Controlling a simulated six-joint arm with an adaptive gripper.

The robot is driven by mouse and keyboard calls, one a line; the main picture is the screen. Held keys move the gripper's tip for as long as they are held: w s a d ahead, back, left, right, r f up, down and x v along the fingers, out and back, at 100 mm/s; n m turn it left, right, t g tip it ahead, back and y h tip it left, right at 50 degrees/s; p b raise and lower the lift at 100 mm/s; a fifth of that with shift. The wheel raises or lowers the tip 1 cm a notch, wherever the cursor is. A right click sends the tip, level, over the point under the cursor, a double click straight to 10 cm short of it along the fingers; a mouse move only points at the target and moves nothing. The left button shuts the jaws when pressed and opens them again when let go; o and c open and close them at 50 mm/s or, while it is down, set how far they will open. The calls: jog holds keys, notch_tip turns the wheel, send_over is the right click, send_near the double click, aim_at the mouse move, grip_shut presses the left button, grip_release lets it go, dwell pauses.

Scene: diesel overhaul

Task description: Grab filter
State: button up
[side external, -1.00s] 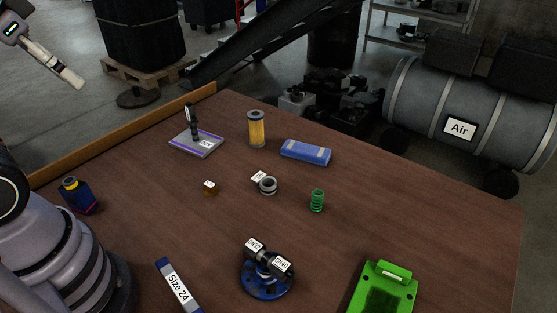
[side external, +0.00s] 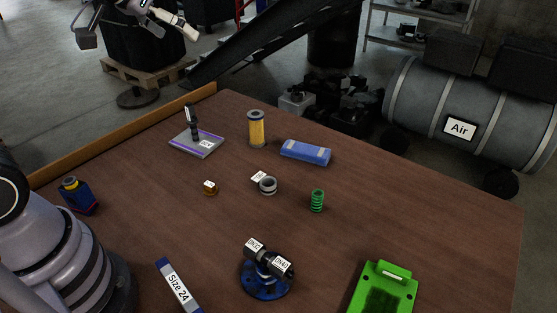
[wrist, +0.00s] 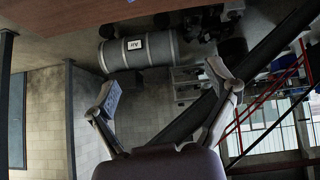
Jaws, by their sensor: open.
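The filter is most likely the yellow cylinder with grey ends (side external: 256,129), standing upright near the far edge of the table in the side external view. My gripper (side external: 118,32) is at the top left of that view, partly cut off by the frame edge, high up and well left of the filter. In the wrist view my gripper (wrist: 163,86) has its two fingers spread wide with nothing between them. The filter does not show in the wrist view.
A blue packet (side external: 306,152) lies right of the filter; a grey plate with a dark upright part (side external: 196,143) sits left. A ring (side external: 268,186), green spring (side external: 317,201), blue-based part (side external: 266,281) and green tray (side external: 399,271) are nearer. Bare table lies between them.

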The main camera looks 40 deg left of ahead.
jog(key=w+f+n+t, duration=0.15)
jog(key=w+f, duration=0.25)
jog(key=w, duration=0.7)
jog(key=n+t+y, duration=0.2)
jog(key=t+y, duration=0.2)
jog(key=t, duration=0.1)
send_over(252, 120)
jog(key=s+d, duration=0.2)
jog(key=d, duration=0.1)
notch_tip(252, 120, down, 21)
jog(key=s+f, duration=0.1)
jog(key=f, duration=0.1)
jog(key=f+t+y, duration=0.1)
jog(key=f, duration=0.2)
jog(key=s+a+f+y, duration=0.1)
jog(key=f, duration=0.2)
jog(key=shift+s+f+m+t, duration=0.1)
jog(key=shift+s+m+t, duration=0.15)
jog(key=shift+s+t, duration=0.1)
jog(key=shift+w+a+f, duration=0.1)
jog(key=shift+w+a, duration=0.05)
jog(key=x, duration=0.7)
jog(key=c, duration=1.3)
